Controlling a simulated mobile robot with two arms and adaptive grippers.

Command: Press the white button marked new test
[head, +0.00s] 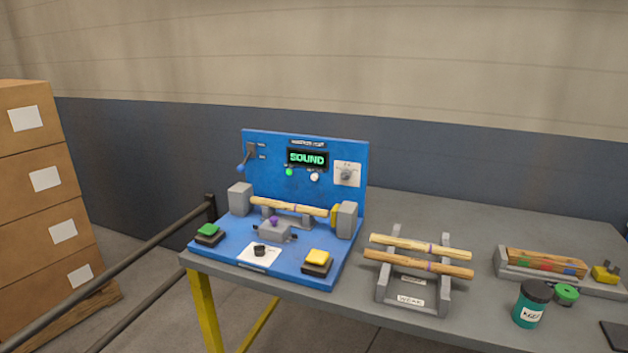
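A blue test machine (258,234) stands on the grey table, with an upright blue panel (271,145) at its back. A small round white button (315,177) sits on this panel, below a dark display (307,159) that reads SOUND in green. Its marking is too small to read. A small green round light or button (289,172) is to its left. A wooden rod (288,207) lies across the machine between two grey blocks. Neither of my grippers is in view, and nothing covers the white button.
A green pad (208,230) and a yellow pad (318,257) are at the machine's front corners. A rack (412,305) marked WEAK holds two rods. A teal jar (530,305) stands right of it. Stacked cartons (40,205) and dark rails (150,247) are at left.

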